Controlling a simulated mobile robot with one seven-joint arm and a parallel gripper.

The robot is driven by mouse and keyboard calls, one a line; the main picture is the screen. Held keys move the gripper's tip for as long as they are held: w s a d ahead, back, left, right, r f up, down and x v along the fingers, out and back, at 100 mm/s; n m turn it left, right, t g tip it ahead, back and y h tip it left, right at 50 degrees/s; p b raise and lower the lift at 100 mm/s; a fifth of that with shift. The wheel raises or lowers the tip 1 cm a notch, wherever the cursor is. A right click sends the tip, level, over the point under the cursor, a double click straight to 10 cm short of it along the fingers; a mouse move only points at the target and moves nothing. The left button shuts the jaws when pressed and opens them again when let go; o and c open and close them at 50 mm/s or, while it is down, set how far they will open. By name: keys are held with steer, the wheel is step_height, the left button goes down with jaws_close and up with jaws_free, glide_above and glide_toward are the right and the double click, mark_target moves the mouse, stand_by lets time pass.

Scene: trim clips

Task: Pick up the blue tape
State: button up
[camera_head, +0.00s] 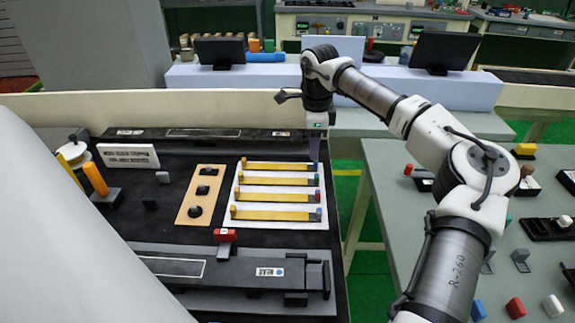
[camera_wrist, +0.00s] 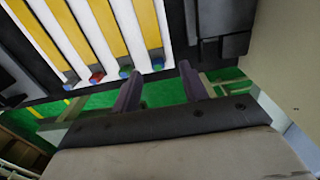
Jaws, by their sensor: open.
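A white board (camera_head: 282,227) on the black work table carries several yellow strips with small coloured end pieces. Blue shows at the right end of the nearest strip (camera_head: 319,214), and blue end pieces also show in the wrist view (camera_wrist: 70,76). I cannot tell which piece is the blue tape. My gripper (camera_head: 314,153) points down at the far right corner of the board, near the end of the farthest strip. In the wrist view my gripper (camera_wrist: 159,70) is open, its two purple fingers apart with nothing held between them.
A tan plate with black knobs (camera_head: 201,195) lies left of the board. A red-topped clip (camera_head: 225,235) stands in front. A low beige wall (camera_head: 230,108) runs behind the table. A green-grey table (camera_head: 400,200) with small parts stands right, across a gap.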

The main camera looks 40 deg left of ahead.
steer(key=shift+d+f+p, duration=0.15)
steer(key=shift+f+p, duration=0.2)
steer(key=shift+f, duration=0.8)
steer(key=shift+d+f+p, duration=0.15)
steer(key=shift+f+p, duration=0.15)
steer(key=shift+f, duration=0.8)
steer(key=shift+c, duration=0.2)
jaws_close()
